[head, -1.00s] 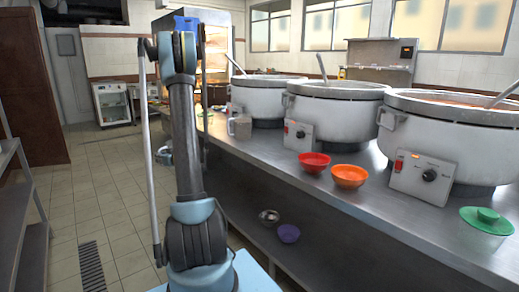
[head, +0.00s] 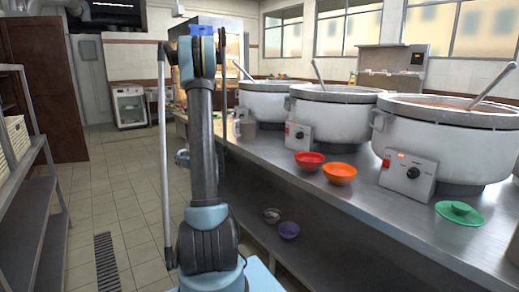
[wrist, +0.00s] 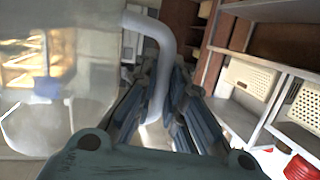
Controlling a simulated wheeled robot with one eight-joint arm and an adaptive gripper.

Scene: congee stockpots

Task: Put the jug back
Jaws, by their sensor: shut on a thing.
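In the wrist view a large see-through jug (wrist: 92,62) fills the left side. Its pale curved handle (wrist: 152,26) runs down between the fingers of my gripper (wrist: 160,122), which is shut on it. The jug's lower part runs out of the picture. In the head view my arm hides most of what is beyond it; a small metallic part shows just left of the arm, too small to make out. A greyish vessel (head: 247,127) shows on the steel counter (head: 270,143) by the far pot; I cannot tell whether it is the held jug.
Three large white pots (head: 336,117) line the counter. A red bowl (head: 309,161), an orange bowl (head: 340,174) and a green-lidded tub (head: 460,213) sit near its front edge. A shelf (head: 42,215) with a basket stands left. The tiled floor (head: 125,185) between is clear.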

